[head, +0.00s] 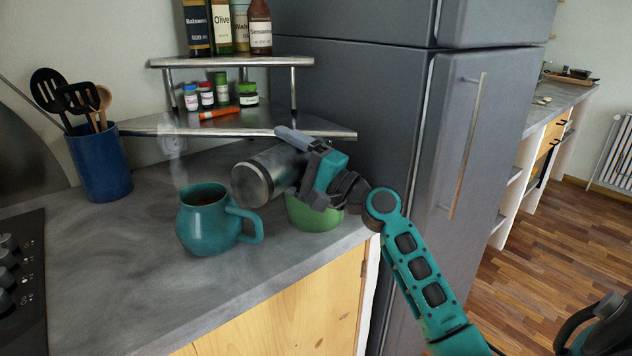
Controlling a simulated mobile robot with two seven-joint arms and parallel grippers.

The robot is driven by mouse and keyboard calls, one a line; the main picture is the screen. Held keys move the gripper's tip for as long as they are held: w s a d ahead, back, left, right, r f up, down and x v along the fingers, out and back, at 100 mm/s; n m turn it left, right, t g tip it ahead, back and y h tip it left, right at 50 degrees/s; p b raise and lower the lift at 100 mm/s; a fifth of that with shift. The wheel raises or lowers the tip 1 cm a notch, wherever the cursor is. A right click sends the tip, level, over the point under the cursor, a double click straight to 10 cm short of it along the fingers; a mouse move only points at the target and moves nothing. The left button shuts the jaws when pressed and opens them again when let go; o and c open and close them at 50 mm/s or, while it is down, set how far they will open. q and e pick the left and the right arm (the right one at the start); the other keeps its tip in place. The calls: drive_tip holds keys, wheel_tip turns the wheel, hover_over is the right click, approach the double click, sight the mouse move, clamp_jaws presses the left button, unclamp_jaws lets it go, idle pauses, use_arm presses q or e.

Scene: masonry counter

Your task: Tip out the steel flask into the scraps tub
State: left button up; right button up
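The steel flask (266,176) lies nearly on its side in the air. Its flat round end faces left and towards me. My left gripper (312,165) is shut around the flask towards its right end, which is hidden behind the gripper. The green scraps tub (314,219) stands on the counter under the gripper and the flask's right part. Its opening is mostly hidden, so I cannot see its contents. No pouring stream shows. A grey and black part of my other arm shows at the lower right corner; the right gripper's fingers are not visible.
A teal jug (204,222) with dark contents stands left of the tub. A blue utensil pot (101,165) is at the back left, near the stove (24,300). A steel shelf (240,123) with jars and bottles is behind. A grey fridge (400,130) borders the right.

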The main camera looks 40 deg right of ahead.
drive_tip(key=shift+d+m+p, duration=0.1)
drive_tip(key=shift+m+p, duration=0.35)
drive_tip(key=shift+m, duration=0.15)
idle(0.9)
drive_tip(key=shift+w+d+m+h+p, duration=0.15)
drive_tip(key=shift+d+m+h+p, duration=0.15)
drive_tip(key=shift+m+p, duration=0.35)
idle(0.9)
